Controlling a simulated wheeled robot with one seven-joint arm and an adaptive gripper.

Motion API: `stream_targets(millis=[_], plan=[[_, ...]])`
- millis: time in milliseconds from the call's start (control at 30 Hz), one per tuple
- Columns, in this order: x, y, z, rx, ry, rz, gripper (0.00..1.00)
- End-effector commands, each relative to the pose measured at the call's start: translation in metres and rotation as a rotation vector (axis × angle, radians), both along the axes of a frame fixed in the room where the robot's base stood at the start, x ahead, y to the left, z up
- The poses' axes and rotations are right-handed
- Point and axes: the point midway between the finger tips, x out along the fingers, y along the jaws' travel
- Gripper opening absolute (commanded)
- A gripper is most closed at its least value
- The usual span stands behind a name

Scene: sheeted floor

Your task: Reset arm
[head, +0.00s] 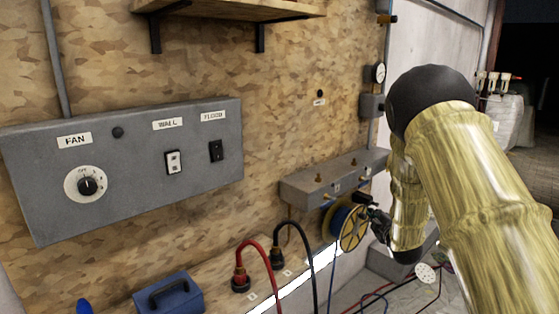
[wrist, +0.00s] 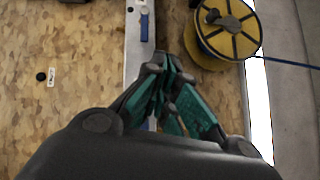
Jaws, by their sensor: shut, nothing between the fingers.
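My arm reaches in from the right of the head view, bent at a dark round joint. My gripper (head: 370,208) shows small and dark at its far end, in front of the yellow cable spool's right side. In the wrist view my gripper (wrist: 163,65) has its teal-and-black fingers together, with nothing between them. The spool (wrist: 228,38) is up and to the right of the fingertips there. I cannot tell from these views how near the fingertips are to the spool or panel.
A grey box (head: 120,165) with a fan knob (head: 87,185) and two switches (head: 173,162) is on the chipboard wall. Below are a blue box (head: 168,298), a red cable (head: 262,252) and a black cable (head: 303,240). A grey ledge (head: 330,180) with brass fittings is beside my arm.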

Motion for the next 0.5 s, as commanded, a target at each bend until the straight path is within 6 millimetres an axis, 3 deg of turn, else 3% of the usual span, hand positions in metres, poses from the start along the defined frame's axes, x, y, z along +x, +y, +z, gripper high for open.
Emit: stream_targets(millis=[100, 267, 500], plan=[[-0.027, 0.002, -0.051, 0.092, 0.098, -0.035, 0.00], [-0.069, 0.006, -0.113, 0.217, 0.223, -0.096, 0.00], [-0.142, 0.015, -0.198, 0.395, 0.410, -0.206, 0.00]])
